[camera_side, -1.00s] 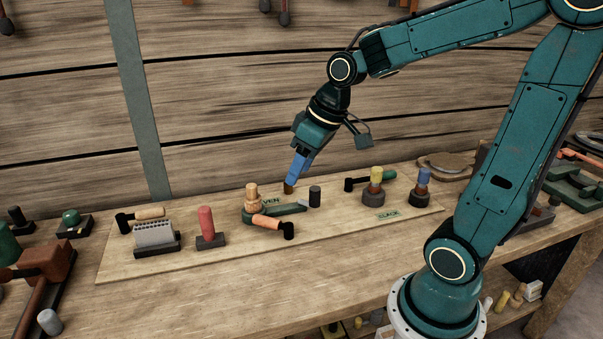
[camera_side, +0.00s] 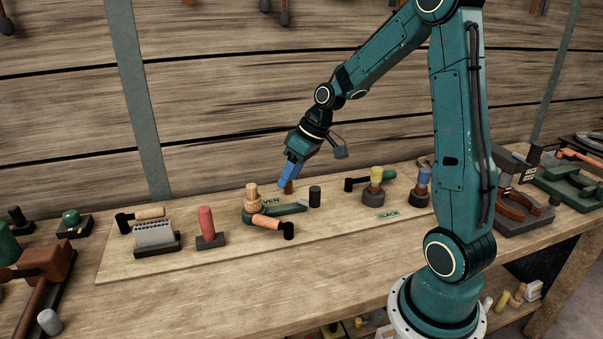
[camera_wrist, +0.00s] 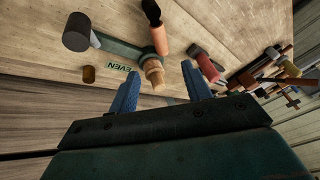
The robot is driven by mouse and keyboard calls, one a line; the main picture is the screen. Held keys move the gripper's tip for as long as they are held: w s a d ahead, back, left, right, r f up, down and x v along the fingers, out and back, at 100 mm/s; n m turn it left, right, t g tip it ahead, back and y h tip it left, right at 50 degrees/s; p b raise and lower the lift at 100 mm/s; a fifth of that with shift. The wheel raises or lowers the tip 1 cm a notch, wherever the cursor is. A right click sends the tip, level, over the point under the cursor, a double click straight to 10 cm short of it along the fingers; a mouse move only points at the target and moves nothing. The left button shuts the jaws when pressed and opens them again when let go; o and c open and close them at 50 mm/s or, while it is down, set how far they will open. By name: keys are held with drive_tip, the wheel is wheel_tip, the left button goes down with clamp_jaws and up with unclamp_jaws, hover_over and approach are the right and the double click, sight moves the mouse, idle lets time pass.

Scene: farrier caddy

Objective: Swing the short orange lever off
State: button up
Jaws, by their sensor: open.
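The short orange lever (camera_side: 267,221) lies near the middle of the pale board, in front of the green plate, with a black knob at its right end. In the wrist view the orange lever (camera_wrist: 160,38) is beyond the fingertips, near the top middle. My gripper (camera_side: 282,187), with blue fingers, is open and empty above the board, behind the lever and apart from it. In the wrist view its two fingertips (camera_wrist: 160,70) are spread, with the turned wooden post (camera_wrist: 153,74) appearing between them.
A black cylinder (camera_side: 315,196) stands at the plate's right end. A red upright handle (camera_side: 206,223) and a grey slotted block (camera_side: 154,234) stand left. The board's front strip is clear.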

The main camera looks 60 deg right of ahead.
sight(269, 218)
drive_tip(key=shift+f, duration=0.15)
drive_tip(key=shift+x, duration=6.8)
drive_tip(key=shift+a, duration=0.1)
clamp_jaws()
